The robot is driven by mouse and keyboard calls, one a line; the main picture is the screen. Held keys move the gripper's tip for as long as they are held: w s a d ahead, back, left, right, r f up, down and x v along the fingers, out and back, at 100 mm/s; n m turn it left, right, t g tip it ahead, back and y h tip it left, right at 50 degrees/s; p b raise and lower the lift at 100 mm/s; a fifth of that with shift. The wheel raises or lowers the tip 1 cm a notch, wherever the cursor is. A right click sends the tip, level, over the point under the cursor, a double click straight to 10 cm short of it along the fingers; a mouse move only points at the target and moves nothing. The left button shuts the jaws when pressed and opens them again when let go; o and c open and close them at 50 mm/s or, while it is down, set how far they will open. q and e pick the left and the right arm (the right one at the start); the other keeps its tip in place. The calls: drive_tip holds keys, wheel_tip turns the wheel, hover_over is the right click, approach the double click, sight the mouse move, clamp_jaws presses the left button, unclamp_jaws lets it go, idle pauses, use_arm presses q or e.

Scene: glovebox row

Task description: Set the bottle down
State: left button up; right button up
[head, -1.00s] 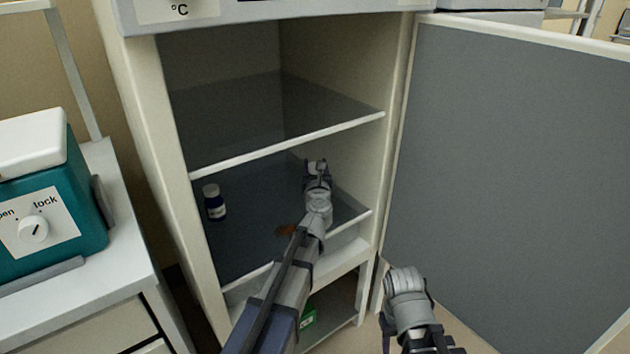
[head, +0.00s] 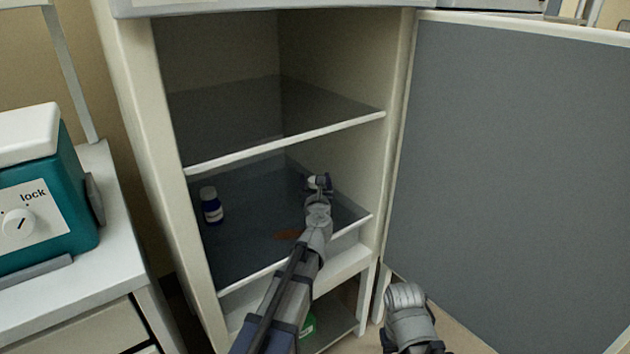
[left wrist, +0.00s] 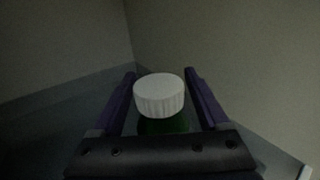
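A bottle with a white ribbed cap and green body (left wrist: 160,97) stands upright between the fingers of my left gripper (left wrist: 161,75) in the left wrist view. Dark gaps show on both sides of its body, so the gripper looks open around it. In the head view my left gripper (head: 319,181) is inside the cabinet, over the right part of the middle shelf (head: 250,245). The bottle's white cap (head: 312,182) just shows there; its body is hidden behind the gripper. Of my right arm only a grey link shows at the bottom; its fingers are out of sight.
An orange-brown patch (head: 288,235) lies near the front. An upper shelf (head: 270,115) hangs above. The open door (head: 510,180) is right; a teal device (head: 40,200) sits left.

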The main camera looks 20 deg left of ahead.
idle(0.3)
use_arm(q)
drive_tip(key=shift+r, duration=0.2)
drive_tip(key=v, duration=1.2)
